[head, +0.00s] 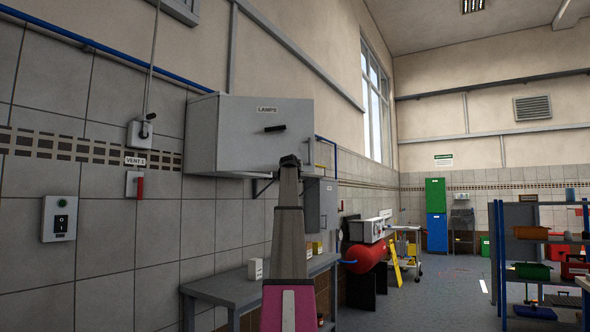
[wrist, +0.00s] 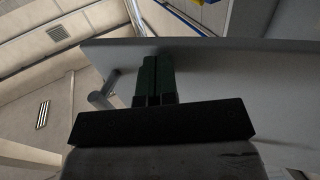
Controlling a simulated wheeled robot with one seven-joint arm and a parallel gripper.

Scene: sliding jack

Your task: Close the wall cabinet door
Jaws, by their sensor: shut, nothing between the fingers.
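The grey wall cabinet (head: 202,135) hangs on the left wall in the head view. How far the door stands from the cabinet body is hard to tell. In the wrist view my gripper's fingers (wrist: 154,80) are together and empty, close against the grey door panel (wrist: 230,75). The handle (wrist: 103,92) shows left of them. Contact cannot be made out.
A grey workbench (head: 225,287) stands below the cabinet. A smaller grey box (head: 322,205) hangs beyond it. A red tank (head: 365,255) stands farther along the wall, and a shelf rack (head: 500,265) is at the right.

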